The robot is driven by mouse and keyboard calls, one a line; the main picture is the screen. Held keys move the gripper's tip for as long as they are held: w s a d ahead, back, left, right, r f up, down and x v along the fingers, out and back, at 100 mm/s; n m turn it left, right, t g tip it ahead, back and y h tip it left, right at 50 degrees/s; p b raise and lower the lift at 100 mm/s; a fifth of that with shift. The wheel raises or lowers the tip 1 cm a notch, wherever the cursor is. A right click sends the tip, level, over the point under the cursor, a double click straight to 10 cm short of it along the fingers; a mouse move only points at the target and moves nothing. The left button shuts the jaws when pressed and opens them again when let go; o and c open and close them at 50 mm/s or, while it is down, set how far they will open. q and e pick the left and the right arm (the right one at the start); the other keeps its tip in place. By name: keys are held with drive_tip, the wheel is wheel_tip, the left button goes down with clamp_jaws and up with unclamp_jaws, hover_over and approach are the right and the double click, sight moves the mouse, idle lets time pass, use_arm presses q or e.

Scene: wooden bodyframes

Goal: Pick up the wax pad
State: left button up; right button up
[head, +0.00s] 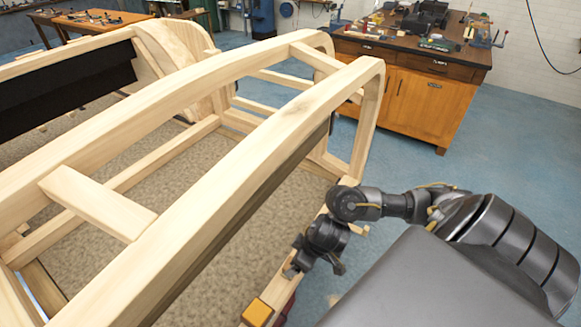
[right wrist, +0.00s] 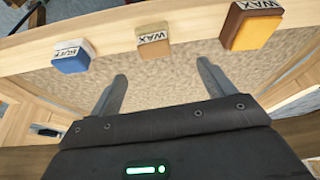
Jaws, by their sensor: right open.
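In the right wrist view, a tan block (right wrist: 153,41) with a label that reads WAX sits on a wooden rail, between and beyond my fingertips. A larger yellow and brown block (right wrist: 250,26), also labelled WAX, sits to its right. A blue and white block (right wrist: 72,57) with a label that seems to read BUFF sits to its left. My right gripper (right wrist: 160,78) is open and empty, its fingers apart and short of the tan block. In the head view, my right gripper (head: 291,268) is low beside the wooden frame, and a yellow-orange block (head: 257,312) shows at the bottom edge. My left gripper is out of view.
The wooden bodyframe (head: 190,140) with its beams and crosspieces fills the left and middle, close to my right arm. A wooden workbench (head: 420,95) with tools stands at the back right. Blue floor (head: 500,140) is clear on the right.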

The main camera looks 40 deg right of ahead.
sight(288, 265)
drive_tip(key=b+x, duration=0.2)
drive_tip(key=x, duration=0.3)
drive_tip(key=shift+d, duration=0.1)
drive_tip(key=shift+w+f+b, duration=0.15)
drive_tip(key=shift+f+b, duration=0.15)
drive_tip(key=shift+f, duration=0.1)
drive_tip(key=x, duration=0.1)
drive_tip(key=b+x, duration=0.2)
drive_tip(key=x, duration=0.1)
drive_tip(key=shift+d+f, duration=0.15)
drive_tip(key=shift+d, duration=0.1)
drive_tip(key=shift+w+f, duration=0.25)
drive_tip(key=shift+f, duration=0.2)
drive_tip(key=shift+a, duration=0.1)
drive_tip(key=c, duration=1.1)
